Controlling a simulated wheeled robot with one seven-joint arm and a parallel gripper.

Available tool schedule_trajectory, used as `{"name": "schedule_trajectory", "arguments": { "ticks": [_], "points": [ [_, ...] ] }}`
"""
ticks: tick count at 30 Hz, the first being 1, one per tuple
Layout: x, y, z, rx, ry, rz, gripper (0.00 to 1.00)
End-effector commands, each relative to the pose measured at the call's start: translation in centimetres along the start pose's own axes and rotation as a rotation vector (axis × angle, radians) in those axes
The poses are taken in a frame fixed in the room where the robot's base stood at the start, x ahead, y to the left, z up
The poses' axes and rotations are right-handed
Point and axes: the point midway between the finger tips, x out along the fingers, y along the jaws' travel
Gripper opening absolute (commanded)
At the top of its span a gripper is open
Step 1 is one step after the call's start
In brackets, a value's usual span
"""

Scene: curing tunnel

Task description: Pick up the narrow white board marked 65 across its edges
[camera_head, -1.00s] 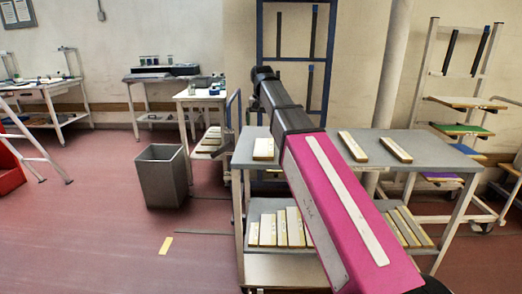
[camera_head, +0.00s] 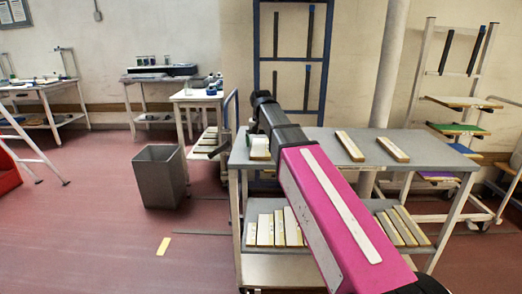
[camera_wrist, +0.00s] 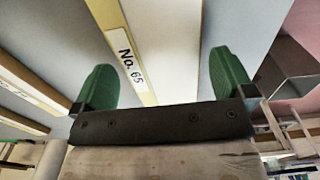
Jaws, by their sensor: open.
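The narrow white board marked No. 65 (camera_wrist: 165,45) shows in the wrist view with yellowish edges and a label on its side. In the head view the board (camera_head: 260,153) lies at the left end of the grey table's top, partly covered by my gripper. My gripper (camera_wrist: 164,66) is open, with one green finger on each side of the board in the wrist view. Gaps show between the fingers and the board, and nothing is held. The fingertips are mostly hidden behind my arm in the head view.
Two similar boards (camera_head: 350,146) (camera_head: 393,149) lie further right on the grey table (camera_head: 435,158). Several boards (camera_head: 265,230) stand on its lower shelf. A grey bin (camera_head: 159,176) is on the floor to the left. A blue rack frame (camera_head: 322,60) stands behind the table.

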Motion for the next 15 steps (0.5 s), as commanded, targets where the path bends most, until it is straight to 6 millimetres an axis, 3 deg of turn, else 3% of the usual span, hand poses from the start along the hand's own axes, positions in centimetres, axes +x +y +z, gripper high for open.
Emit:
{"name": "schedule_trajectory", "arguments": {
  "ticks": [4, 11, 15],
  "points": [
    [1.45, 0.00, 0.08, 0.000, 0.000, 0.000, 1.00],
    [1.54, -0.02, 0.03, 0.000, 0.001, 0.000, 1.00],
    [1.54, -0.02, 0.03, 0.000, 0.000, 0.000, 0.59]
  ]
}}
